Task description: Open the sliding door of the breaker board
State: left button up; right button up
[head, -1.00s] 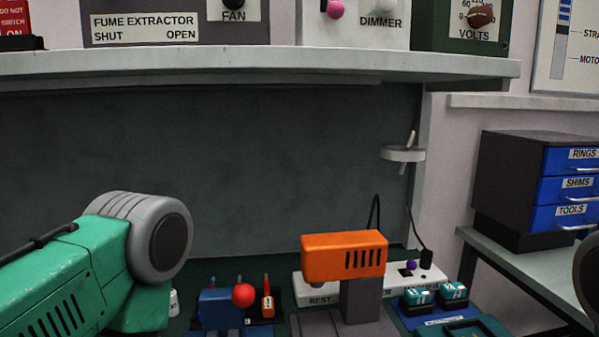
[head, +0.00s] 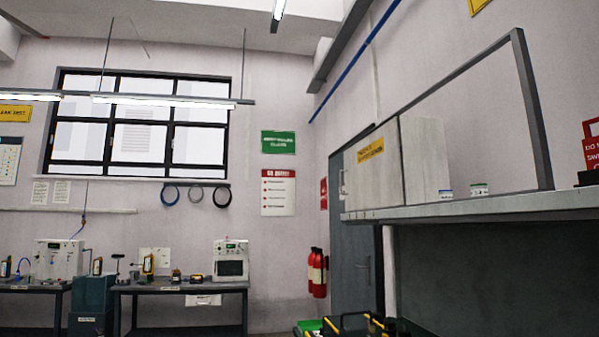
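A pale box-shaped cabinet (head: 427,158) stands on the shelf at the right of the head view. Its front carries a yellow label (head: 371,150) too blurred to read, and a small handle shows near its left edge. I cannot tell whether this cabinet is the breaker board or whether its front slides. Neither of my grippers is in view.
A long grey shelf (head: 480,207) runs along the right, with a dark metal frame (head: 532,110) and two small jars above it. Fire extinguishers (head: 317,272) hang beside a grey door (head: 352,262). Benches with instruments (head: 180,288) stand at the far left.

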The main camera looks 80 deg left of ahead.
aim_at(373, 177)
jog(key=k+j+u, duration=0.1)
jog(key=j+u, duration=0.8)
jog(key=j, duration=0.2)
jog(key=i+j+u, duration=0.1)
jog(key=j+u, duration=0.35)
jog(key=i+j, duration=0.1)
jog(key=j, duration=0.45)
jog(key=i+j, duration=0.1)
jog(key=j, duration=0.4)
jog(key=i+j+z, duration=0.15)
jog(key=z, duration=0.2)
jog(key=i+j+z, duration=0.15)
jog(key=j+z, duration=0.2)
